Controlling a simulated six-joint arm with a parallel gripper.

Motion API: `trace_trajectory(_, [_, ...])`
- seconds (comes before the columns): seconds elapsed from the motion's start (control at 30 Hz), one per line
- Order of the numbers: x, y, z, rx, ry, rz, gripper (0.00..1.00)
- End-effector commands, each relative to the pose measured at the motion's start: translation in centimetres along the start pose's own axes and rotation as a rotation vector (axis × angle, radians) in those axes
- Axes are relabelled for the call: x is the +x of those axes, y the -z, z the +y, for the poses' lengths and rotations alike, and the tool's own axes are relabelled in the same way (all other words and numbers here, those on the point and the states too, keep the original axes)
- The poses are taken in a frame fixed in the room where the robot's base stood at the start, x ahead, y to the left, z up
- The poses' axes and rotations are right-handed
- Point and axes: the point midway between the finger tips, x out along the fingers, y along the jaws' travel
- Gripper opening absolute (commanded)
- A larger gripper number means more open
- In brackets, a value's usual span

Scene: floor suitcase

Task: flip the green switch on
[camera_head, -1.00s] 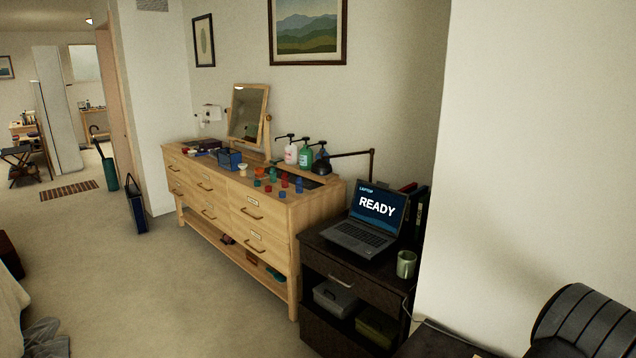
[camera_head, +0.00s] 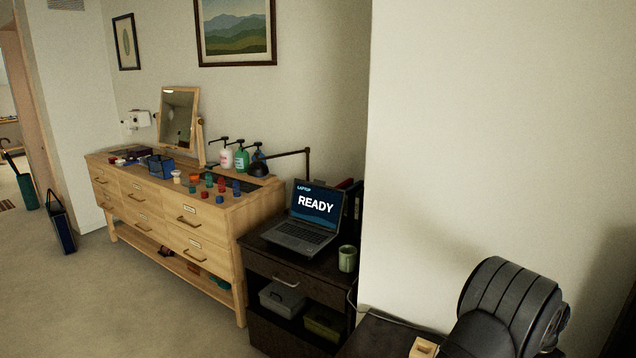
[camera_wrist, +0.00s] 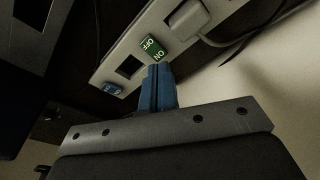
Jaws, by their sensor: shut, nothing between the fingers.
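In the wrist view a green switch (camera_wrist: 152,50) with the words OFF and ON sits in a pale power strip (camera_wrist: 117,50). The ON end lies nearest my gripper. My gripper (camera_wrist: 158,70) has blue fingers, shut together with nothing between them. The fingertips are right beside the ON end; I cannot tell whether they touch it. Which way the switch is tipped is not clear. A blue switch (camera_wrist: 111,88) sits farther along the strip. The switch and my gripper cannot be made out in the head view.
A pale plug (camera_wrist: 190,18) with a cable (camera_wrist: 270,28) sits in the strip close by. In the head view a laptop (camera_head: 312,208) reading READY and a green mug (camera_head: 347,258) stand on a dark cabinet. A wooden dresser (camera_head: 215,235) holds bottles and small items.

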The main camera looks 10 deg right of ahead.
Motion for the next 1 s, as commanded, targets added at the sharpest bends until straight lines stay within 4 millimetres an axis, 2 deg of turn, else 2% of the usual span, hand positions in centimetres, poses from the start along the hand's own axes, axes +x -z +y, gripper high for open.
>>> trace_trajectory(0.5, [-4.1,0.7,0.0,0.0,0.001,0.003,0.0])
trace_trajectory(0.87, [-4.4,0.7,0.0,0.0,0.0,0.002,0.0])
trace_trajectory(1.0, [-3.9,0.6,0.0,0.0,0.0,0.001,0.0])
